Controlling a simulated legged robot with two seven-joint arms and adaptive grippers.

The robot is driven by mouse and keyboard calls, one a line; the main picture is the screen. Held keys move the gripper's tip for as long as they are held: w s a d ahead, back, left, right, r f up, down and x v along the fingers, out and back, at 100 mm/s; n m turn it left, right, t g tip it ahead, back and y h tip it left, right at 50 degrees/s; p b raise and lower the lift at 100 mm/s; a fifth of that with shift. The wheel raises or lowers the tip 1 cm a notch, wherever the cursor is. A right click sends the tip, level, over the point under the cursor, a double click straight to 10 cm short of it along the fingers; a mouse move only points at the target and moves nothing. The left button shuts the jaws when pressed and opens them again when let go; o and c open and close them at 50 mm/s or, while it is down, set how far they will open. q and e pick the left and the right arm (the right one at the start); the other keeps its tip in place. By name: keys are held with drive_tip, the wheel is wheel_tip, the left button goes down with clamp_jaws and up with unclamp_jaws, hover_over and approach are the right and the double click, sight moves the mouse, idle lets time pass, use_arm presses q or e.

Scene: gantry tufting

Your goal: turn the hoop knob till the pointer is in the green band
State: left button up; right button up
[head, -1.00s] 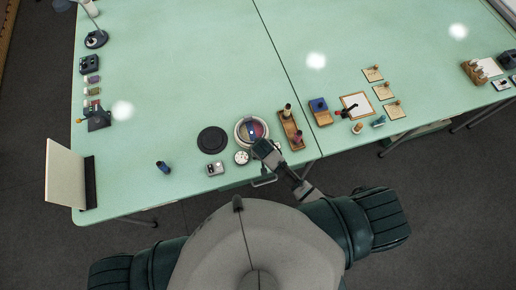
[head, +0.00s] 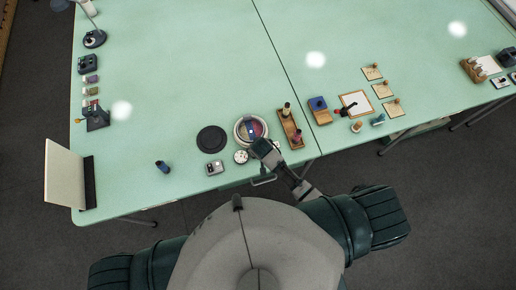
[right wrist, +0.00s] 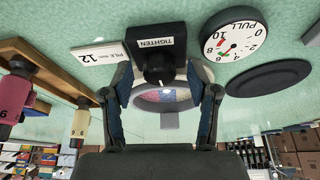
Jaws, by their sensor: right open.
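The black hoop knob (right wrist: 158,66), under a TIGHTEN label, sits between the two fingers of my right gripper (right wrist: 165,100) in the right wrist view. The fingers are open, one on each side of it; I cannot tell whether they touch it. The round hoop (head: 250,129) holds mottled blue and red fabric; it also shows behind the knob in the right wrist view (right wrist: 165,99). The white PULL dial (right wrist: 235,42) has a scale from 0 to 10; its pointer and green band are too small to read surely. In the head view my right gripper (head: 262,150) covers the knob. My left gripper is out of view.
The table's middle left is clear.

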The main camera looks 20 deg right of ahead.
drive_tip(key=v, duration=1.1)
drive_tip(key=shift+r, duration=0.15)
drive_tip(key=shift+s, duration=0.1)
drive_tip(key=s+d+n+g, duration=0.1)
drive_tip(key=s+d, duration=0.4)
drive_tip(key=s, duration=0.2)
drive_tip(key=s+d+n, duration=0.2)
drive_tip(key=s+d, duration=0.3)
drive_tip(key=s, duration=0.3)
wheel_tip(320, 180, down, 28)
drive_tip(key=g+b, duration=0.1)
drive_tip(key=b, duration=0.4)
drive_tip(key=s+d+f+b, duration=0.1)
drive_tip(key=s+f+b, duration=0.1)
drive_tip(key=s+f, duration=0.7)
drive_tip(key=s+d+f+g+b, duration=0.1)
drive_tip(key=s+f+b, duration=0.1)
drive_tip(key=s+f, duration=0.8)
wheel_tip(320, 180, down, 4)
drive_tip(key=shift+d+r, duration=0.1)
drive_tip(key=shift+d, duration=0.3)
